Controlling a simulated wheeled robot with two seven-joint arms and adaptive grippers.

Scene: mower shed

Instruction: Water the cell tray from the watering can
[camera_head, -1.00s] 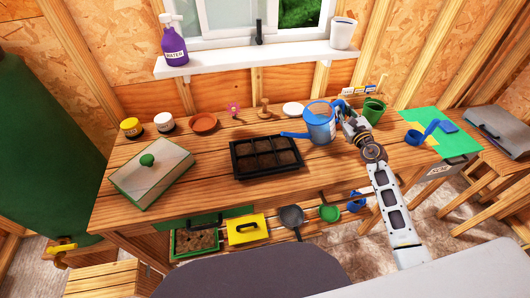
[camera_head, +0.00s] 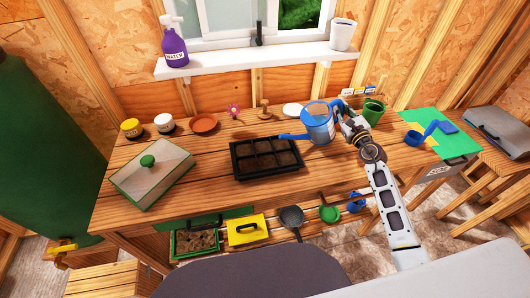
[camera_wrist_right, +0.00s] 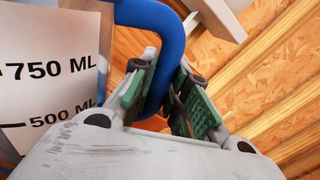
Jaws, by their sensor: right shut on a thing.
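The blue watering can (camera_head: 319,128) is at the back right of the workbench, its spout pointing left over the black cell tray (camera_head: 265,174). The tray's cells hold brown soil. My right gripper (camera_head: 349,121) is shut on the can's blue handle on its right side. In the right wrist view the green-padded fingers of my right gripper (camera_wrist_right: 165,98) close around the blue handle (camera_wrist_right: 165,25), and a white volume label (camera_wrist_right: 50,65) shows on the can. The can is slightly tilted toward the tray. Whether water leaves the spout cannot be told. My left gripper is not in view.
A green pot (camera_head: 373,111) stands right of the can. Bare wood (camera_head: 345,168) lies right of the tray.

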